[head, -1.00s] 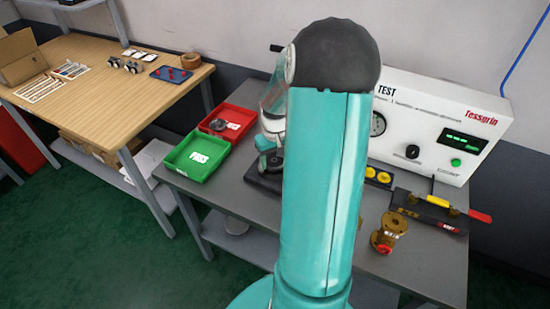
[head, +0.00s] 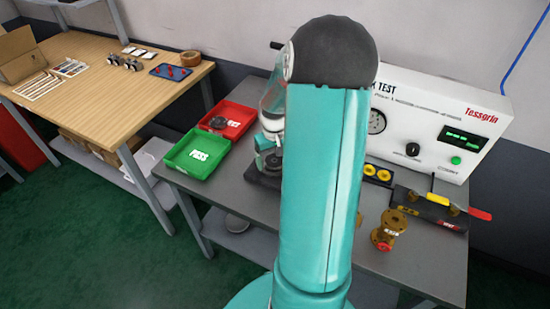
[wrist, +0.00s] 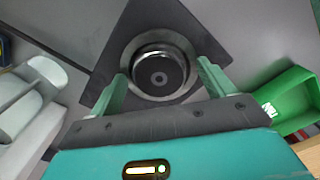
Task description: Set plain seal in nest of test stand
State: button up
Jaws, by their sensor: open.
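In the wrist view, the test stand's dark square base (wrist: 131,32) carries a round metal nest (wrist: 128,54) with a bright rim. A dark round piece with a small centre hole (wrist: 157,78) sits centred inside that rim; it looks like the plain seal, though I cannot tell it surely from the nest's own floor. My gripper (wrist: 162,70) is open, its two fingers on either side of the nest, apart from the dark piece. In the head view, the stand's base (head: 262,178) shows in part beside my arm, which hides the rest.
A green PASS tray (head: 197,158) and a red tray (head: 238,116) holding a dark disc stand left of the stand. The white test box (head: 440,110), a holder with yellow rings (head: 377,174), a brass valve (head: 389,228) and a yellow-and-red-handled tool (head: 470,210) lie to the right.

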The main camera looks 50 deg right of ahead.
aim_at(275, 162)
notch_tip(275, 162, up, 13)
dwell(0.3)
jog(key=a+r+n+t+h, duration=0.1)
jog(key=a+r, duration=0.3)
jog(key=a, duration=0.5)
jog(key=a+r+n+t+h, duration=0.1)
jog(key=a+r, duration=0.4)
jog(key=a, duration=0.4)
jog(key=s+a+r+n+t+y, duration=0.1)
jog(key=s+a, duration=0.3)
jog(key=a, duration=0.3)
jog(key=s+a+r+n+t+y, duration=0.1)
jog(key=s+a+t, duration=0.1)
jog(key=s+a, duration=0.3)
jog(key=shift+a+t, duration=0.3)
jog(key=shift+a, duration=0.7)
jog(key=shift+s, duration=0.1)
jog(key=c, duration=1)
jog(key=shift+d, duration=0.15)
